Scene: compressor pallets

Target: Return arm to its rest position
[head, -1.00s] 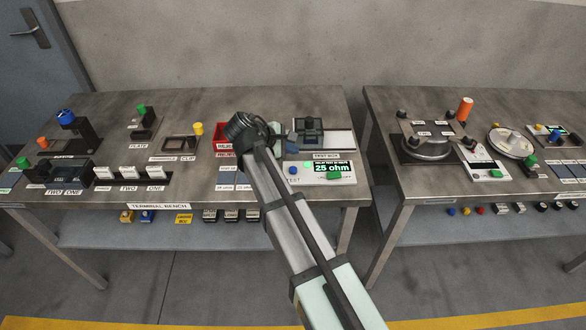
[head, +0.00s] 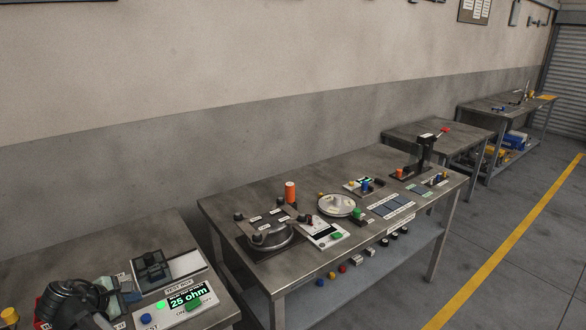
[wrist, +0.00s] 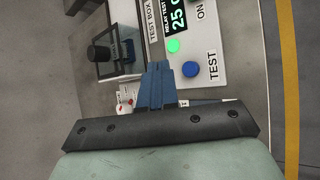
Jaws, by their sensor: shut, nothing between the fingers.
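My gripper (wrist: 161,84) shows in the wrist view with its two blue-grey fingers together and nothing between them. It is over the bench next to the test box (wrist: 212,90), a white panel with a lit green lamp, a blue TEST button (wrist: 190,69) and a display reading 25 ohm. In the head view my arm's wrist is at the lower left, just left of the test box (head: 172,317). The fingertips are hard to make out there. A dark clear-walled fixture (wrist: 118,48) stands beside the panel.
A second bench (head: 334,253) stands to the right with a round dark unit (head: 270,238), an orange cylinder (head: 291,192) and a pale disc (head: 336,205). More tables stand farther back. A gap separates the two front benches. A yellow line (head: 500,253) runs along the floor.

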